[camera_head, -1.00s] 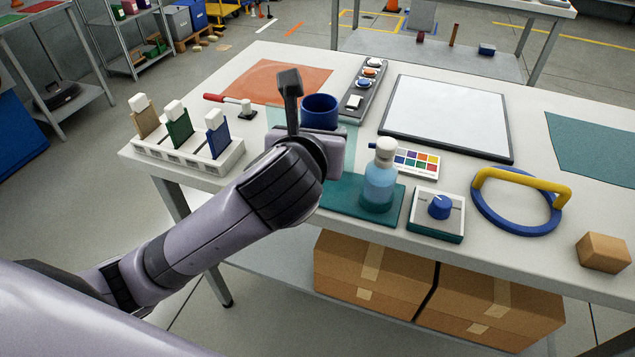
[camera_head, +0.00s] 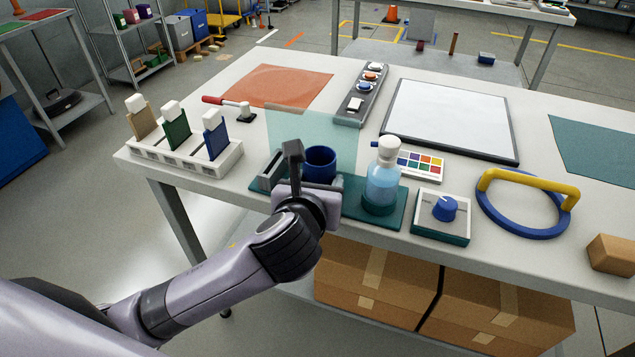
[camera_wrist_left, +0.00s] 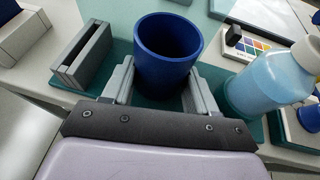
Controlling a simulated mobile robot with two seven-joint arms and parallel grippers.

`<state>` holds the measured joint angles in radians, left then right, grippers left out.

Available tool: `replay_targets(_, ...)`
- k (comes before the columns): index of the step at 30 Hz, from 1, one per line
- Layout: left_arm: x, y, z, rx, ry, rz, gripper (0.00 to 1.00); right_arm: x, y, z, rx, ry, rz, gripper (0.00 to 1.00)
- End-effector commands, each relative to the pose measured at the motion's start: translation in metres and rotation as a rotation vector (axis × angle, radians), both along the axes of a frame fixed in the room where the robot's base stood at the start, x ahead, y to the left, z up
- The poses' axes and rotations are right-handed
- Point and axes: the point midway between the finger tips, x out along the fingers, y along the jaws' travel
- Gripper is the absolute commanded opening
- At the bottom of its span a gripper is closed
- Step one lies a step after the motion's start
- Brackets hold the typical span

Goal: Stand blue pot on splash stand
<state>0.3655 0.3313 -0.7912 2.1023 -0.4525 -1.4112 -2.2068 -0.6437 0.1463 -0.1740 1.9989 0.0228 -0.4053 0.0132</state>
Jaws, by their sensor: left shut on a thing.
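The blue pot (camera_head: 320,162) is an open, upright dark blue cup. My left gripper (camera_head: 316,186) is shut on it, and the left wrist view shows a finger on each side of the pot (camera_wrist_left: 168,62). The splash stand is a teal base (camera_head: 345,212) with a clear greenish panel (camera_head: 310,130) behind it and a grey slotted block (camera_head: 270,172) at its left.
A white rack with colored tags (camera_head: 190,160) stands to the left. A box with a blue knob (camera_head: 440,215), a color palette (camera_head: 420,165) and a blue ring with a yellow handle (camera_head: 525,205) are to the right. A whiteboard (camera_head: 450,120) lies behind.

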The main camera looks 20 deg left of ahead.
Motion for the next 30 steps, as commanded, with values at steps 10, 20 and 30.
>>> replay_targets(10,0.0,0.0,-0.002,0.0,0.0,0.0,0.83,0.0,-0.001,0.0,-0.002,0.0,-0.001,0.88)
replay_targets(20,-0.014,-0.002,0.008,0.002,-0.001,-0.002,0.83,-0.001,-0.003,-0.002,-0.007,0.008,-0.003,0.88)
replay_targets(30,-0.078,-0.01,0.035,-0.001,0.001,-0.003,0.83,-0.001,-0.006,0.01,-0.014,-0.001,-0.005,0.88)
